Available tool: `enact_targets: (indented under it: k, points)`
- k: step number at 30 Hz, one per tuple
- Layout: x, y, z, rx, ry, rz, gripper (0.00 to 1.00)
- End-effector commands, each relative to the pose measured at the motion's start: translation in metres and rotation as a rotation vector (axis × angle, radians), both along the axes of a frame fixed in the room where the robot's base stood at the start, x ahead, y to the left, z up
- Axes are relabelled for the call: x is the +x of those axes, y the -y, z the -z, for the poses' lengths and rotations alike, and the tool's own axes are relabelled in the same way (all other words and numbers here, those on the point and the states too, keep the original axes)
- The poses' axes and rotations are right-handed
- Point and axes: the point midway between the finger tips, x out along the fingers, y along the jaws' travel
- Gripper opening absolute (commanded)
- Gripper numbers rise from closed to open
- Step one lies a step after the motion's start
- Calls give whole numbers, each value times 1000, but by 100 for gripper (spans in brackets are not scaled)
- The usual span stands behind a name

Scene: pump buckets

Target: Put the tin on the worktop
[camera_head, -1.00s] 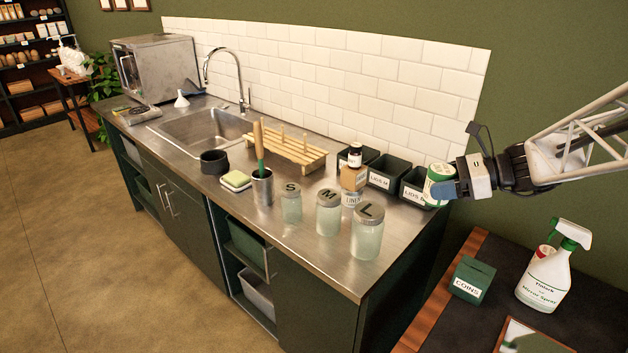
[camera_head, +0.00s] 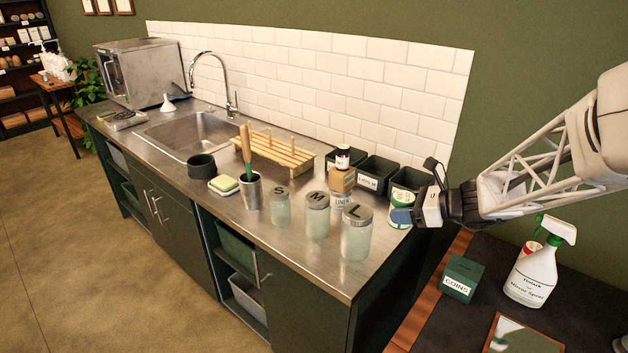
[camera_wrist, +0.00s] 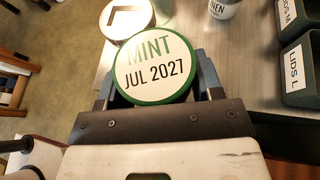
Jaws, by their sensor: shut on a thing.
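The tin is white and green, with a round lid reading "MINT JUL 2027" in the wrist view (camera_wrist: 153,68). My gripper (camera_head: 403,213) is shut on the tin (camera_head: 399,203), with a finger on each side of it. In the head view the tin is at the right end of the steel worktop (camera_head: 300,250), in front of the right-hand dark bin and right of the jar marked L. It looks upright. I cannot tell whether its base touches the worktop.
The L jar (camera_head: 356,232) stands close to the tin, with jars M (camera_head: 317,214) and S (camera_head: 280,207) further left. Dark lid bins (camera_head: 375,174) line the back. A coin box (camera_head: 462,278) and spray bottle (camera_head: 538,265) are on the dark table at right.

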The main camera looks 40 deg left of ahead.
Motion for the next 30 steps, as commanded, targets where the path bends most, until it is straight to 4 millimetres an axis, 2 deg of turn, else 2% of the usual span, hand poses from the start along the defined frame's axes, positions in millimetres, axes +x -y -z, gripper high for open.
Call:
enact_targets:
  k: [1,3,9,23,30]
  points:
    - [0,0,14,-1,-5,1,33]
    - [0,0,28,0,-3,0,33]
    - [0,0,49,1,-1,-1,33]
    - [2,-1,51,1,1,0,33]
    - [17,-13,53,1,-1,-1,33]
